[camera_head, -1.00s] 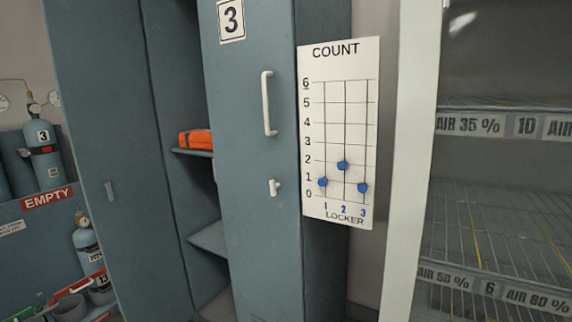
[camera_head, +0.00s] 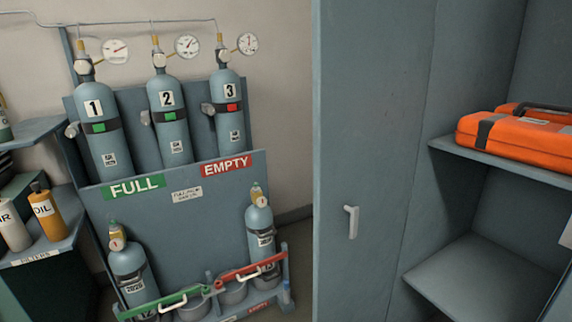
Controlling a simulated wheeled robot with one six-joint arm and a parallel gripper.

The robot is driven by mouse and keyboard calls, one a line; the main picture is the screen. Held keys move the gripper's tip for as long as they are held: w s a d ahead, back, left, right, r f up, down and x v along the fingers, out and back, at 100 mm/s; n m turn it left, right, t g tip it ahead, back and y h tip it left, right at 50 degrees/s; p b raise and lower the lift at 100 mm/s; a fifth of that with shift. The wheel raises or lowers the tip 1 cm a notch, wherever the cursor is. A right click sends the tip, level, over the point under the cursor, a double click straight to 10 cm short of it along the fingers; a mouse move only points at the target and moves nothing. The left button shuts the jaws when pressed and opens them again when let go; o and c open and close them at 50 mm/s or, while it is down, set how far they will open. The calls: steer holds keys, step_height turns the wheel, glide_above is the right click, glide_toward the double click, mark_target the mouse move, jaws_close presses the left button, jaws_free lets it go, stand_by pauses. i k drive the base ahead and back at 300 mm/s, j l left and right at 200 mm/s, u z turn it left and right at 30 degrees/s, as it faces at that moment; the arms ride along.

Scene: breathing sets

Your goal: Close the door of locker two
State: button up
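An open blue-grey locker fills the right side of the view, and no number shows on it now. Its door (camera_head: 372,120) stands swung out at the left of the opening, with a small white latch handle (camera_head: 352,222) low on the face toward me. A lower shelf (camera_head: 470,275) looks bare. The locker's right part is cut off by the frame. My gripper is not in view.
Left of the door stands a cylinder rack (camera_head: 215,235) with FULL and EMPTY signs. Three numbered cylinders (camera_head: 172,115) with gauges stand behind it, and smaller cylinders (camera_head: 262,240) stand in front. Shelves with bottles (camera_head: 47,212) are at the far left.

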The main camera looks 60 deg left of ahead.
mark_target(371, 58)
steer(key=j, duration=2)
steer(key=u, duration=0.05)
